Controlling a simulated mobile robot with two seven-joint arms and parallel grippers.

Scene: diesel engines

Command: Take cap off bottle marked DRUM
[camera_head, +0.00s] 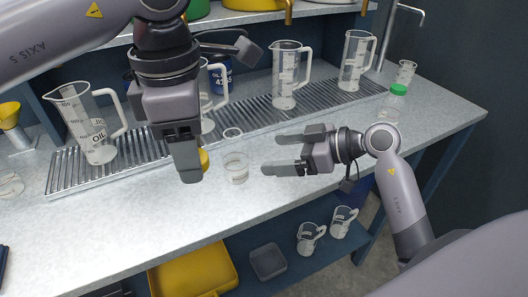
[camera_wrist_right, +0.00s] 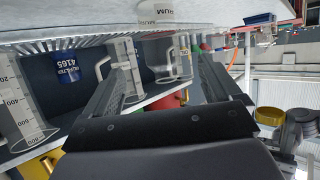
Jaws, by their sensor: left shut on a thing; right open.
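A small clear bottle (camera_head: 235,168) stands upright on the bench with no cap on its top. My left gripper (camera_head: 188,172) points down just left of the bottle. A yellow cap (camera_head: 204,159) shows at its fingers, mostly hidden by them, and it is apart from the bottle. My right gripper (camera_head: 275,154) is open and empty, its fingers pointing left, just right of the bottle.
Measuring jugs (camera_head: 285,90) stand along the metal drain grate (camera_head: 255,122) behind. A green-capped bottle (camera_head: 394,101) stands at the right. A funnel (camera_head: 10,118) is at the far left. The bench front (camera_head: 120,220) is clear.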

